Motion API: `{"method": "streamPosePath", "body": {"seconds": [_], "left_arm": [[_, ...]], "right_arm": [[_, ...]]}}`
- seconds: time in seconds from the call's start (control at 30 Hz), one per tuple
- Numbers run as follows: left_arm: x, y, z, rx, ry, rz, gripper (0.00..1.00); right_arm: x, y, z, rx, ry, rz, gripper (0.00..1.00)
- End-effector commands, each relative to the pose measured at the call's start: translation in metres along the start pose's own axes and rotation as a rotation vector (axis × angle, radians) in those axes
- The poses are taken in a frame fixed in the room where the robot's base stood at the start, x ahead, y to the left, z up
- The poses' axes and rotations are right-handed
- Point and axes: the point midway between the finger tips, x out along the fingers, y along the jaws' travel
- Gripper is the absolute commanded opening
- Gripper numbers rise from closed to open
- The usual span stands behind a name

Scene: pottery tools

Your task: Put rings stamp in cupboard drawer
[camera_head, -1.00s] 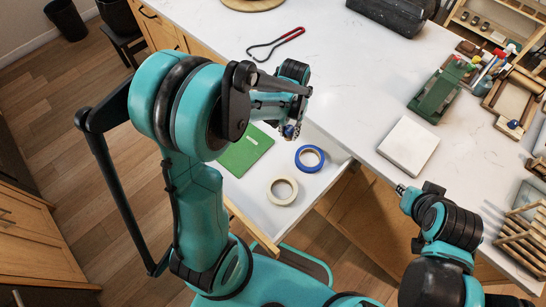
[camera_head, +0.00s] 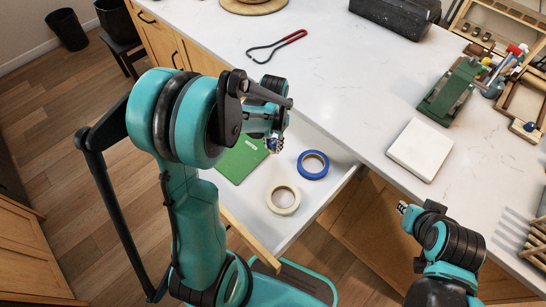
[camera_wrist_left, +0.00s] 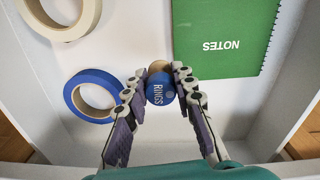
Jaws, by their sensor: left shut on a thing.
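The rings stamp (camera_wrist_left: 160,91) is a round blue piece with "RINGS" lettering and a wooden part, seen between the fingers in the left wrist view. My left gripper (camera_head: 275,144) is shut on it, over the open drawer; it also shows in the left wrist view (camera_wrist_left: 162,84). The drawer (camera_head: 311,209) is white inside with a wooden front and is pulled out. How high the stamp is above the drawer floor is hard to tell. My right gripper (camera_head: 404,209) is near the counter's front edge, and its fingers are too small to read.
In the drawer lie a green notebook (camera_head: 240,160), a blue tape roll (camera_head: 325,165) and a cream tape roll (camera_head: 295,200). On the counter (camera_head: 340,90) are a red-handled wire tool (camera_head: 290,39), a white block (camera_head: 420,150) and a green tool (camera_head: 450,93).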

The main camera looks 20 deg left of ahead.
Motion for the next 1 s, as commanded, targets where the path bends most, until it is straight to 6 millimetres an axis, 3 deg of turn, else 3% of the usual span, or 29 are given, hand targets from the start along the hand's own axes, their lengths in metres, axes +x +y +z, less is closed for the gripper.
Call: {"method": "streamPosePath", "body": {"seconds": [0.23, 0.47, 0.83, 0.87, 0.9, 0.93, 1.0], "left_arm": [[0.014, 0.006, 0.011, 0.001, 0.000, 0.000, 0.01], [0.048, 0.006, 0.010, 0.000, 0.000, 0.000, 0.01], [0.051, 0.006, 0.010, 0.000, 0.000, 0.000, 0.01], [0.051, 0.006, 0.010, 0.000, 0.000, 0.000, 0.28], [0.050, 0.006, 0.010, 0.000, 0.000, 0.000, 0.39], [0.050, 0.006, 0.010, 0.000, 0.000, 0.000, 0.46], [0.050, 0.006, 0.010, 0.000, 0.000, 0.000, 0.46]], "right_arm": [[0.007, 0.000, 0.005, 0.000, 0.000, 0.000, 0.18], [0.021, 0.000, 0.015, 0.000, 0.000, 0.000, 0.18], [0.022, 0.000, 0.016, 0.000, 0.000, 0.000, 0.18], [0.022, 0.000, 0.016, 0.000, 0.000, 0.000, 0.18], [0.021, 0.000, 0.015, 0.000, 0.000, 0.000, 0.18], [0.021, 0.000, 0.015, 0.000, 0.000, 0.000, 0.18], [0.021, 0.000, 0.015, 0.000, 0.000, 0.000, 0.18]]}}
